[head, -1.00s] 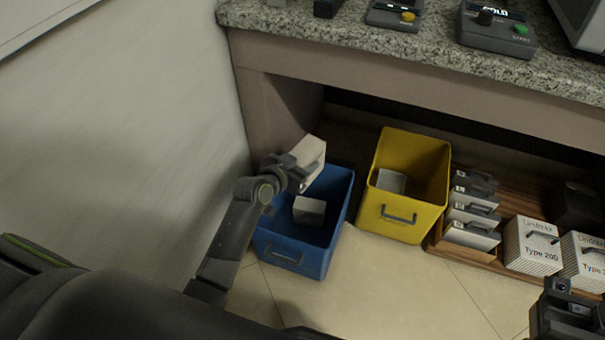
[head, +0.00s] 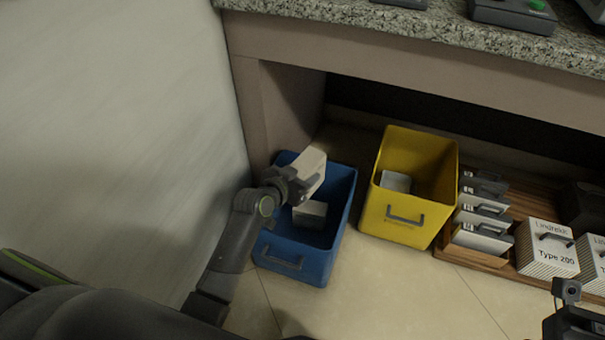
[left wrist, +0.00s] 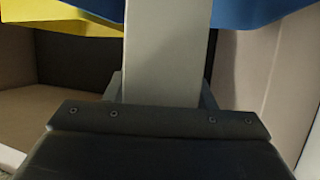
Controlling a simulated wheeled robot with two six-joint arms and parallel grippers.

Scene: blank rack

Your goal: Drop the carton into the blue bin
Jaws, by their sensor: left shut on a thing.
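The carton (head: 311,167) is a pale box held by my left gripper (head: 301,184) over the blue bin. In the left wrist view the carton (left wrist: 167,50) stands between the two fingers, which are shut on it. The blue bin (head: 296,258) is open-topped and stands on the floor by the counter's left side panel. Another pale box (head: 310,214) lies inside it. A strip of the blue bin (left wrist: 262,12) shows in the left wrist view. My right gripper (head: 568,300) is partly in view at the lower right, and its jaws are not clear.
A yellow bin (head: 405,222) with a pale box (head: 396,181) inside stands right of the blue bin. A wooden pallet (head: 470,258) holds several handled cases. A white Type 200 box (head: 547,250) stands at right. The counter (head: 400,38) overhangs behind. Floor in front is clear.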

